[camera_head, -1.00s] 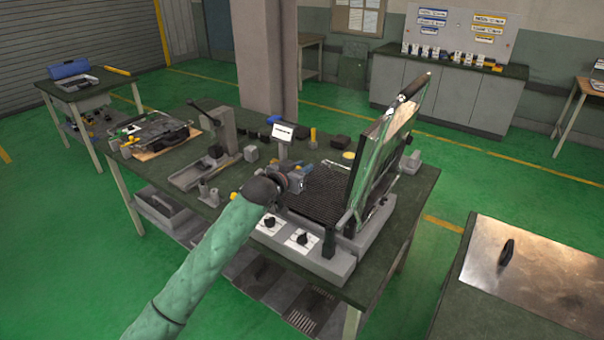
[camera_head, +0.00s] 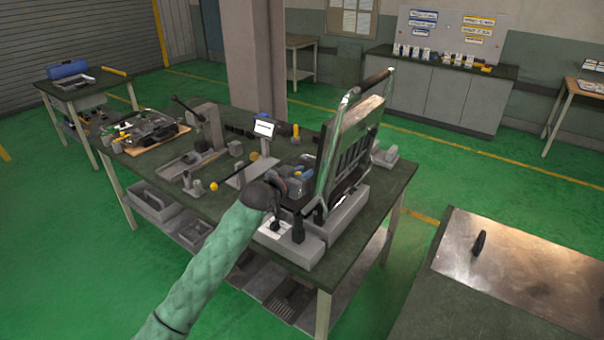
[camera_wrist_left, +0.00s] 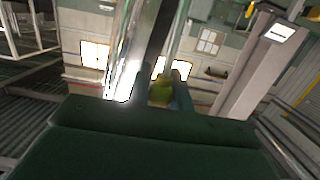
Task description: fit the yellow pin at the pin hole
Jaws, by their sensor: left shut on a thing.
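My left gripper (camera_head: 303,172) is over the press-like heating unit (camera_head: 345,215), close to the left side of its raised lid (camera_head: 350,140). In the left wrist view the two fingers (camera_wrist_left: 163,92) are shut on a small yellow-green piece, which looks like the yellow pin (camera_wrist_left: 160,93). Bright metal bars of the unit (camera_wrist_left: 132,50) run right beside and behind the fingers. The pin is hidden in the head view. I cannot make out the pin hole in either view. My right gripper is not in view.
A small white sign (camera_head: 264,128) and a yellow-topped upright piece (camera_head: 295,131) stand behind the gripper. A metal-topped table (camera_head: 530,270) is at the right.

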